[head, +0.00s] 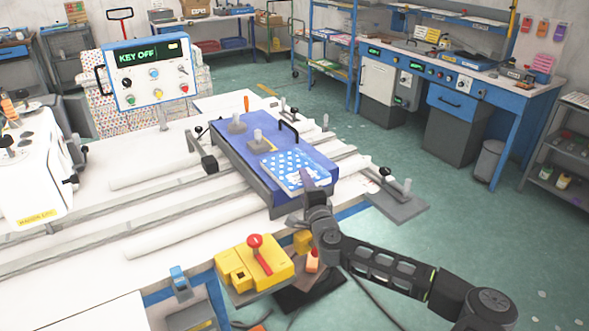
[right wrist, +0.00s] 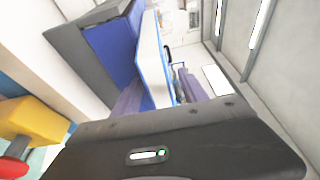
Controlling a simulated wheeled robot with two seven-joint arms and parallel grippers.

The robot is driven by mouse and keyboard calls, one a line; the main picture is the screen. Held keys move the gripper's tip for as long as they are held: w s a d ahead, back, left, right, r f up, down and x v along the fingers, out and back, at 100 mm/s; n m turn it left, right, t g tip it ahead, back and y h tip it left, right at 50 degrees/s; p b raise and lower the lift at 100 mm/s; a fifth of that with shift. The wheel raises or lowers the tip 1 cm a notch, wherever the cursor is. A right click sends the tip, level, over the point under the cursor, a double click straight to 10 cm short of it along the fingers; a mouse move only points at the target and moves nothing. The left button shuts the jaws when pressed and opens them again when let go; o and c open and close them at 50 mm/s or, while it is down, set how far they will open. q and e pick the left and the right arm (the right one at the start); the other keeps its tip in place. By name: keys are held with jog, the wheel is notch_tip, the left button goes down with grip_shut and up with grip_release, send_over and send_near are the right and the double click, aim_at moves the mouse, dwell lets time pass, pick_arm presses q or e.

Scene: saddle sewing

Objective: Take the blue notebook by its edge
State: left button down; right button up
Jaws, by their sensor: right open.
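The blue notebook (head: 290,168), with white dots and a white figure on its cover, lies on the blue padded block of the machine. Its near right corner overhangs or meets the block's edge; the gripper partly hides this. My right gripper (head: 317,185) is at that near edge, its fingers pointing at it. In the right wrist view the notebook (right wrist: 151,62) shows as a thin white and blue slab seen edge-on. It appears between the two finger tips (right wrist: 160,95), which stand apart. Contact cannot be told. My left gripper is out of view.
A yellow box with a red lever (head: 256,262) is below left of my right gripper. Rails cross the white table. Open green floor lies to the right.

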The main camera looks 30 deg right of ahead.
jog(key=shift+c, duration=0.3)
grip_shut()
dwell(0.6)
dwell(0.8)
